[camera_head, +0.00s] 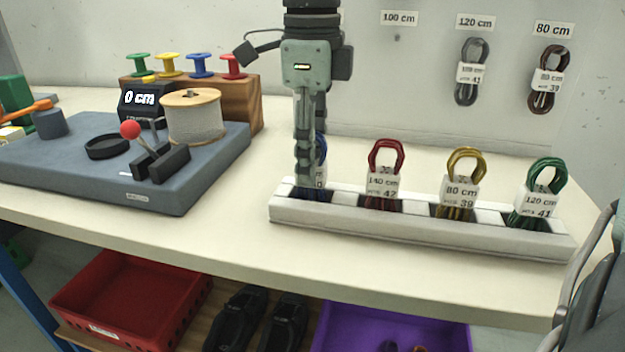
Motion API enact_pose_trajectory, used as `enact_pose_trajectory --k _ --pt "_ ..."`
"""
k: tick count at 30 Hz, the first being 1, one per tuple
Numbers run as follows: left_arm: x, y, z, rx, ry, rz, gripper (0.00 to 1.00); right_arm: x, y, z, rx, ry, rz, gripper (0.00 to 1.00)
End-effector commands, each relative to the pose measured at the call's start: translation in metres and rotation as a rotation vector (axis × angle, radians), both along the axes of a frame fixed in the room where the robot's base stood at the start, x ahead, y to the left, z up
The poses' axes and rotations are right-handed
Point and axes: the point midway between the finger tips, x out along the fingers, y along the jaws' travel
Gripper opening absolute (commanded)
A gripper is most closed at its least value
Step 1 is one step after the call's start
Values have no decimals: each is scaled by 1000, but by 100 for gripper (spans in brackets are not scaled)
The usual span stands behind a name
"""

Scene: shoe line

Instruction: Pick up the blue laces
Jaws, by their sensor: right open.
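The blue laces (323,148) stand in the leftmost slot of a long white rack (420,232) on the table. They carry a white tag, and most of them is hidden behind my right gripper (304,175). My right gripper points straight down at this slot, with its fingers low in front of the bundle. It is open, and its fingers line up in this view, so I cannot tell whether they straddle the laces. My left gripper is out of view.
Red (386,157), yellow (466,163) and green laces (546,176) stand in the other slots. A grey winding station (215,150) with a spool is at left. Black and brown laces hang on the wall. A red crate (130,300) and purple crate (350,325) sit below.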

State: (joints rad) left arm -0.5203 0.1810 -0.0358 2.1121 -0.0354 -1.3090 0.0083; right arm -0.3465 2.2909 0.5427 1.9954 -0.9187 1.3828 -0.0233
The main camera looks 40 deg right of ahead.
Motion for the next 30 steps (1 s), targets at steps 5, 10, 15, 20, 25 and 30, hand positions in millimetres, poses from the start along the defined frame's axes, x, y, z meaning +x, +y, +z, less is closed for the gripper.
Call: enact_pose_trajectory --k 5,10,15,20,25,30 --pt "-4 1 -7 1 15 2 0 0 0 -17 1 -2 -1 44" --pt "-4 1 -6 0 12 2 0 1 0 -19 1 -3 -2 44" --pt "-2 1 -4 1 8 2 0 1 0 -18 1 -2 -1 30" --pt "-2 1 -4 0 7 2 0 1 0 -18 1 -2 -1 10" --pt "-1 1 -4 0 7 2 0 1 0 -18 1 -2 -1 0" --pt "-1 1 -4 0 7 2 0 1 0 -18 1 -2 -1 0"
